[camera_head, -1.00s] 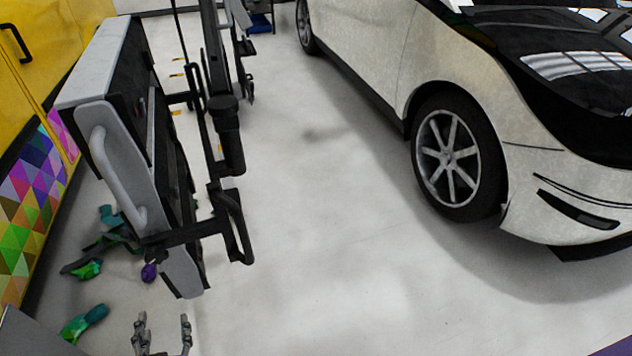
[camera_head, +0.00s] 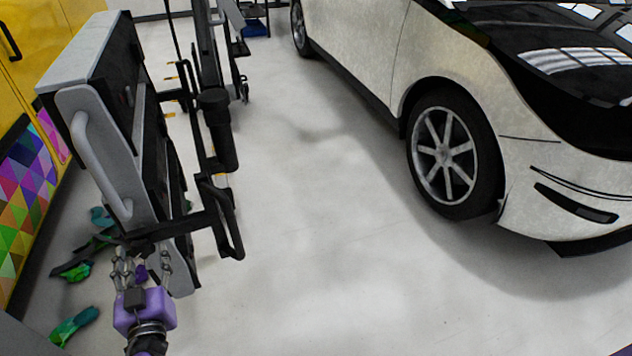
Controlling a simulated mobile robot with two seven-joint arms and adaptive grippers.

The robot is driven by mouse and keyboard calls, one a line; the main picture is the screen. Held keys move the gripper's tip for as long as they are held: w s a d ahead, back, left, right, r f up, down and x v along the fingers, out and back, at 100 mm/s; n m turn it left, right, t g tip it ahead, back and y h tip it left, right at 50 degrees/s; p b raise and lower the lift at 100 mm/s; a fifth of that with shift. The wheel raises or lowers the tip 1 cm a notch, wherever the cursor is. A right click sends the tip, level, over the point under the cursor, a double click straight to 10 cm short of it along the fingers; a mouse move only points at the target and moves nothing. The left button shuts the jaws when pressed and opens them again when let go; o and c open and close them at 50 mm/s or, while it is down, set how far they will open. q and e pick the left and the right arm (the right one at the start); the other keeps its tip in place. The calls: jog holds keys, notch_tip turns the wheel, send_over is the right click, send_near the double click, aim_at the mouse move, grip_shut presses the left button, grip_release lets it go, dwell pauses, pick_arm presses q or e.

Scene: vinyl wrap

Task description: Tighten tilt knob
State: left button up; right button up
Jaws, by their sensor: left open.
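A tall grey-and-black panel unit (camera_head: 93,150) with a pale side handle stands at the left on a black frame (camera_head: 217,130). A black bar runs across its lower end to a looped black handle (camera_head: 232,222). A small purple piece (camera_head: 140,273) shows just below the bar; I cannot tell whether it is the tilt knob or a scrap on the floor. My left gripper (camera_head: 142,257) is open, its fingers pointing up at the unit's lower end, with the purple piece seen between them. Contact is unclear. My right gripper is out of view.
A white car (camera_head: 480,95) stands at the right. A yellow vehicle with a coloured triangle pattern (camera_head: 25,190) stands at the far left. Green and teal scraps (camera_head: 75,324) lie on the floor at the lower left. The middle floor is clear.

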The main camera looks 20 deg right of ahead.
pick_arm(q)
jog(key=shift+w, duration=0.7)
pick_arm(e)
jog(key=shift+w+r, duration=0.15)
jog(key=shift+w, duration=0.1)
pick_arm(q)
jog(key=c, duration=1.1)
jog(key=shift+o, duration=0.2)
